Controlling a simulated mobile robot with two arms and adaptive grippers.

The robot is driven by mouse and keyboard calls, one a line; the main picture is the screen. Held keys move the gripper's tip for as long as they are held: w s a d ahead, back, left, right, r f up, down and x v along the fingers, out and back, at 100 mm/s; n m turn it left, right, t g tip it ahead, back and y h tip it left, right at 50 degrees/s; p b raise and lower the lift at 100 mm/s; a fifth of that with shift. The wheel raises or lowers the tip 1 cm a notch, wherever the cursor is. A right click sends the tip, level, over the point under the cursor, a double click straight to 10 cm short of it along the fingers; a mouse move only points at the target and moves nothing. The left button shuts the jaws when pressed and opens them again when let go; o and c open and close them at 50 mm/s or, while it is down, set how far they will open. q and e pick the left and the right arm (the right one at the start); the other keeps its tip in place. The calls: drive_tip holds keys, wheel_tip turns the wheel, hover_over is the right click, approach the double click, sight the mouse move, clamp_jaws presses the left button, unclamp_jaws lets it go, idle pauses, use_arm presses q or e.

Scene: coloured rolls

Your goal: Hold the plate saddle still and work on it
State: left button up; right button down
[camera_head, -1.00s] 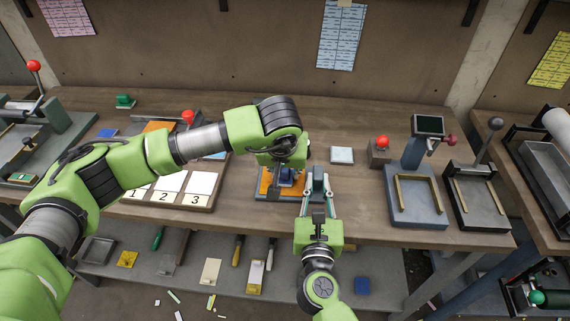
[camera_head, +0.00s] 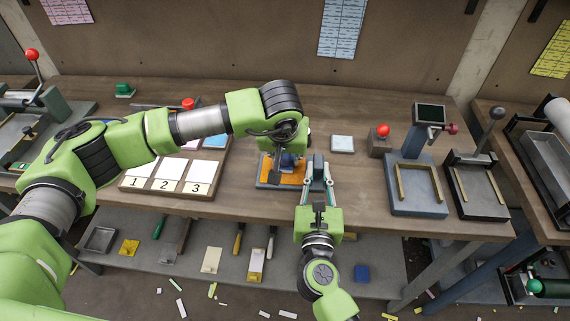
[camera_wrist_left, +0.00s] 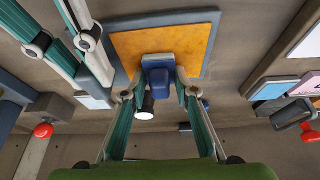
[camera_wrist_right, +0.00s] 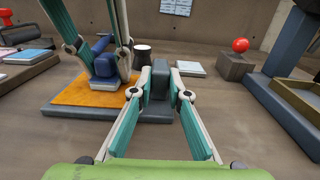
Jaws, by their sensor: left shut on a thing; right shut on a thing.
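The plate saddle (camera_head: 262,185) is a grey-blue base on the bench, with an orange plate (camera_wrist_left: 125,50) lying on it. A dark grey block (camera_wrist_right: 160,82) stands up at its right side. My right gripper (camera_head: 318,172) is shut on this block, one finger on each side. My left gripper (camera_wrist_left: 160,92) points down over the plate and is shut on a blue block-shaped tool (camera_wrist_right: 104,68). The tool's pale lower part is at the orange surface; I cannot tell how firmly it touches. In the head view, my left wrist hides part of the plate.
A dark and white cylinder (camera_wrist_right: 142,55) stands just behind the saddle. A numbered tray (camera_head: 168,187) stands at left.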

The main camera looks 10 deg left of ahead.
use_arm(q)
drive_tip(key=shift+w+f, duration=0.1)
drive_tip(key=shift+w, duration=1.15)
use_arm(e)
drive_tip(key=shift+f, duration=0.45)
use_arm(q)
drive_tip(key=shift+w, duration=0.15)
drive_tip(key=shift+r, duration=4.15)
drive_tip(key=shift+a, duration=0.1)
drive_tip(key=w+a+r, duration=0.4)
drive_tip(key=a, duration=0.1)
drive_tip(key=shift+a, duration=0.25)
use_arm(e)
drive_tip(key=c, duration=1.8)
unclamp_jaws()
drive_tip(key=shift+c, duration=0.2)
use_arm(q)
drive_tip(key=shift+w+f, duration=0.1)
drive_tip(key=shift+w, duration=0.1)
use_arm(e)
drive_tip(key=shift+w+r, duration=0.1)
drive_tip(key=shift+w, duration=0.05)
